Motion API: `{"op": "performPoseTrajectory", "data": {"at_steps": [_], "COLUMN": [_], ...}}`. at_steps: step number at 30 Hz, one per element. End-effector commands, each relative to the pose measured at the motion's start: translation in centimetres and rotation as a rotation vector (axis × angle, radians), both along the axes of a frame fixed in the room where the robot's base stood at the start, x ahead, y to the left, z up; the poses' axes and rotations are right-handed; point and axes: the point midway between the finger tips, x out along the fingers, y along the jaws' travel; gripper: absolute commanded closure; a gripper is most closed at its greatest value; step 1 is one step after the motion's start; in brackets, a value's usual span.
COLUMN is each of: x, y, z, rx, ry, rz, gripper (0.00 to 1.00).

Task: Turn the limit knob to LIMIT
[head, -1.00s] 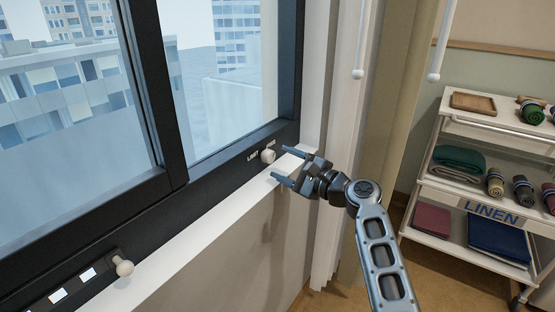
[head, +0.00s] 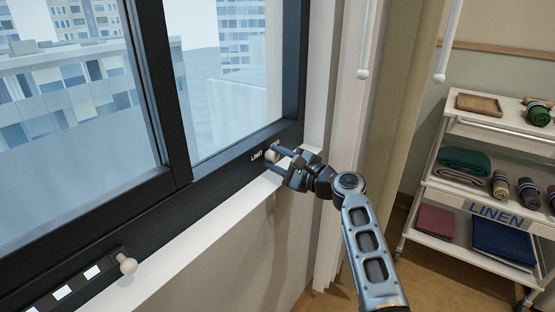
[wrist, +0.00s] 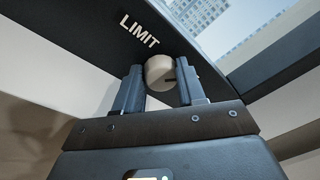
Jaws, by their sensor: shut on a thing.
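The limit knob (wrist: 160,72) is a small round pale knob on the dark lower window frame, with a dark mark on its right side in the wrist view. The white LIMIT label (wrist: 139,34) is printed up and left of it. In the head view the knob (head: 271,156) is partly behind my fingers, and a second label beside it is mostly hidden. My gripper (wrist: 161,88) is shut on the knob, with one finger on each side of it. My gripper also shows in the head view (head: 280,161), reaching in from the right.
A white sill (head: 215,212) runs just below the frame. Another pale knob (head: 127,265) sits on a slotted plate at the lower left. Curtains (head: 395,130) and two hanging cords are to the right, and a linen cart (head: 468,206) stands further right.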

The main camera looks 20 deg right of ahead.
Motion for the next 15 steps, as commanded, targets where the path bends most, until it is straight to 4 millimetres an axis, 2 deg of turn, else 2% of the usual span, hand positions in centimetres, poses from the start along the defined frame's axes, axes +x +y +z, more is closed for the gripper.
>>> {"op": "performPoseTrajectory", "data": {"at_steps": [1, 7, 15], "x": [-0.02, -0.03, -0.03], "y": [0.02, 0.03, 0.02], "z": [-0.05, -0.08, -0.33], "rx": [0.0, 0.0, -0.025], "ry": [0.001, 0.001, -0.017], "rz": [0.001, 0.001, 0.001], "gripper": [0.72, 0.91, 0.91]}}
